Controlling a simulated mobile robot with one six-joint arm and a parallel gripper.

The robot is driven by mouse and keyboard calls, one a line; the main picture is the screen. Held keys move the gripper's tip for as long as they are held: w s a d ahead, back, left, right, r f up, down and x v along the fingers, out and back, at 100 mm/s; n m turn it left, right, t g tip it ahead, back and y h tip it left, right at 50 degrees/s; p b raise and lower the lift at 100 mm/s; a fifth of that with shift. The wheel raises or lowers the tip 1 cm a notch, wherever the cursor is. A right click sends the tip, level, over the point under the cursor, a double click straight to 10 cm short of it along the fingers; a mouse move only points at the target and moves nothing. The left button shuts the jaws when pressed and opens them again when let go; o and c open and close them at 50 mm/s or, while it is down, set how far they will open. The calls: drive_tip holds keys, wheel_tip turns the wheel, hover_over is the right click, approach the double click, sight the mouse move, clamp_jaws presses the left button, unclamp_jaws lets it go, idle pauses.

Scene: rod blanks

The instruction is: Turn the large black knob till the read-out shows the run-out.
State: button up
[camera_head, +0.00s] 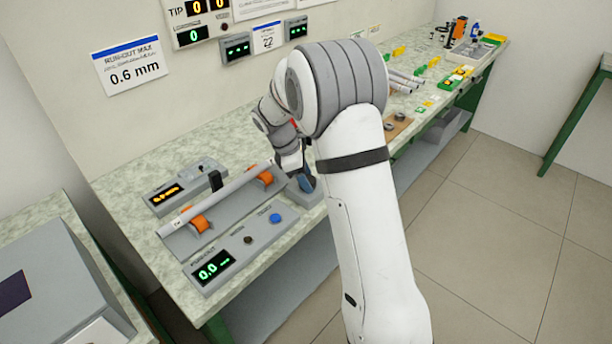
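A run-out fixture (236,258) sits on the speckled bench. Its green read-out (213,267) shows 0.0. A pale rod (235,196) lies across two orange rollers (200,223). A small dark round control (248,240) and a blue button (276,218) are on the front panel. My gripper (305,183) points down at the fixture's right end, over a grey block (308,198). My arm covers part of that end. I cannot tell whether the gripper is open or shut.
A grey box with an amber read-out (165,194) stands behind the rod. A wall sign (130,66) reads run-out max 0.6 mm. Rods (405,80) and trays lie farther along the bench.

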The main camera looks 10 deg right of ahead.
drive_tip(key=c, duration=0.7)
